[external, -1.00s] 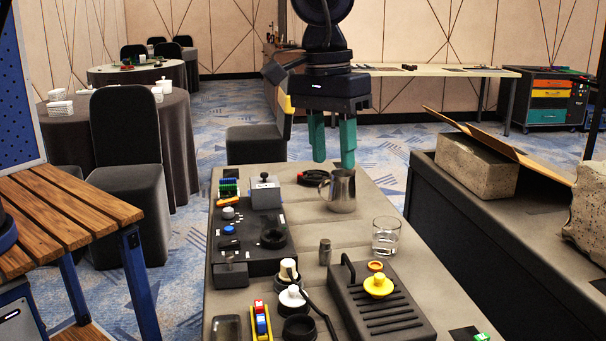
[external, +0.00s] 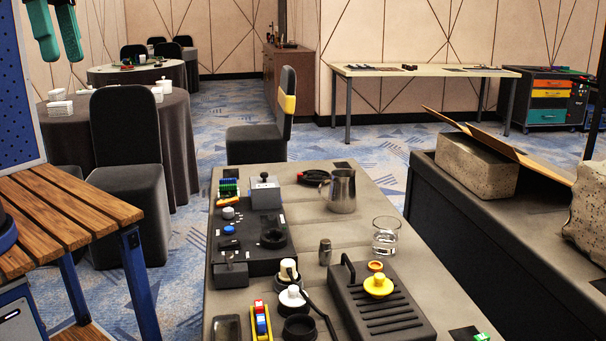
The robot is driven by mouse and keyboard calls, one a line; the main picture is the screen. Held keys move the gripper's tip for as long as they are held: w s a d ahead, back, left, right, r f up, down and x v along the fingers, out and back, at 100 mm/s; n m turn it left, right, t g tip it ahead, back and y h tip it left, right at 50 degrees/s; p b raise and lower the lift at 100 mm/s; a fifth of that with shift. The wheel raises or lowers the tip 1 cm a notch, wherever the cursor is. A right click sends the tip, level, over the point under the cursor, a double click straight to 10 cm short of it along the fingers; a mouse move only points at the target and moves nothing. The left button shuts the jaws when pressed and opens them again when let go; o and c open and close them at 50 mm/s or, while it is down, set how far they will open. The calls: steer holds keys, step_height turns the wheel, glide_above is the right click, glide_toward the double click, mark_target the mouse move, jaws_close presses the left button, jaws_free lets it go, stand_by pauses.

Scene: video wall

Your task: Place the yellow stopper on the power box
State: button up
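A yellow stopper (external: 378,286), round with a raised knob, sits on a dark grey slotted box (external: 400,315) with a black handle, near the front right of the grey table. This slotted box may be the power box; I cannot tell for certain. A dark panel (external: 240,262) with knobs, a blue button and switches lies on the table's left side. My gripper (external: 62,58) shows at the top left corner, only its teal fingers in view. The fingers are apart with nothing between them, far from the stopper.
A metal pitcher (external: 342,190), a glass (external: 386,236) and a small grey cylinder (external: 325,252) stand right of the panel. Black and white round parts (external: 292,298) and a cable lie in front. A wooden slatted table (external: 60,225) and a blue board (external: 15,100) stand at left.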

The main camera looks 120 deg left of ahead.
steer(key=s+d+f+m, duration=0.1)
steer(key=s+d+m, duration=0.1)
steer(key=s, duration=0.5)
steer(key=s+d+f+m+t, duration=0.1)
steer(key=s+d, duration=0.3)
steer(key=s, duration=0.4)
steer(key=s+d+f+m, duration=0.3)
steer(key=s+d+m, duration=0.1)
steer(key=s, duration=0.3)
steer(key=shift+s+t, duration=0.3)
steer(key=shift+s, duration=0.1)
